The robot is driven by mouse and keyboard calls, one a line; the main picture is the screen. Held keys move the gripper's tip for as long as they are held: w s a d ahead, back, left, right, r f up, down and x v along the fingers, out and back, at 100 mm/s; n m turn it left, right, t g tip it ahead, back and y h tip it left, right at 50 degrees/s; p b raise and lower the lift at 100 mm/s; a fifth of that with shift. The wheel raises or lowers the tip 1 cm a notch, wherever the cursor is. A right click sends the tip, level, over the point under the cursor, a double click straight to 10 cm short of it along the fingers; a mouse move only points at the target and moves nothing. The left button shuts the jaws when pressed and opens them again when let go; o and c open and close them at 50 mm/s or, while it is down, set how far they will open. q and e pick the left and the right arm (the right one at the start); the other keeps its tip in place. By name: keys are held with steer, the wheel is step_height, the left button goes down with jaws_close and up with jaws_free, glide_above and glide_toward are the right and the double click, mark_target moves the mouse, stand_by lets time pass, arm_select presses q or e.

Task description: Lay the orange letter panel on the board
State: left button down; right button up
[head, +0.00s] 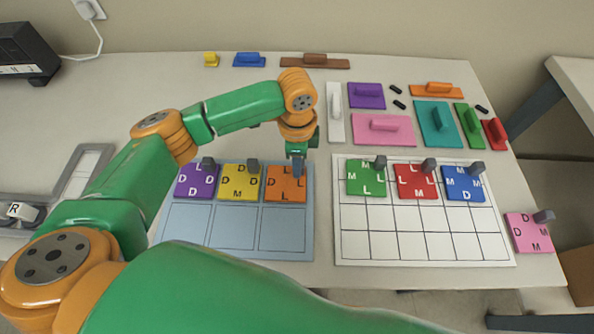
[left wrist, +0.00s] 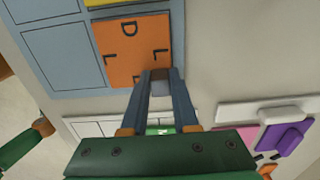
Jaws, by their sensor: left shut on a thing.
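The orange letter panel (head: 286,184), marked with D and L letters, is in the top right cell of the blue-grey board (head: 234,250). It appears flat there; I cannot tell whether it touches the board. My left gripper (head: 298,165) is above the panel's back edge, shut on its grey peg. In the left wrist view, the jaws (left wrist: 158,75) close around that peg, at the edge of the orange panel (left wrist: 130,48). A purple panel (head: 194,182) and a yellow panel (head: 240,182) fill the other top cells. The lower cells are empty. My right gripper is not in view.
A white gridded board (head: 424,247) at right holds green (head: 366,180), red (head: 415,184) and blue (head: 463,186) letter panels. A pink letter panel (head: 530,233) sits at the table's right edge. Several handled blocks, including a pink one (head: 382,130), lie behind.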

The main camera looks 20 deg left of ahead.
arm_select(q)
steer(key=shift+r, duration=0.15)
steer(key=c, duration=0.7)
jaws_free()
step_height(320, 180, up, 12)
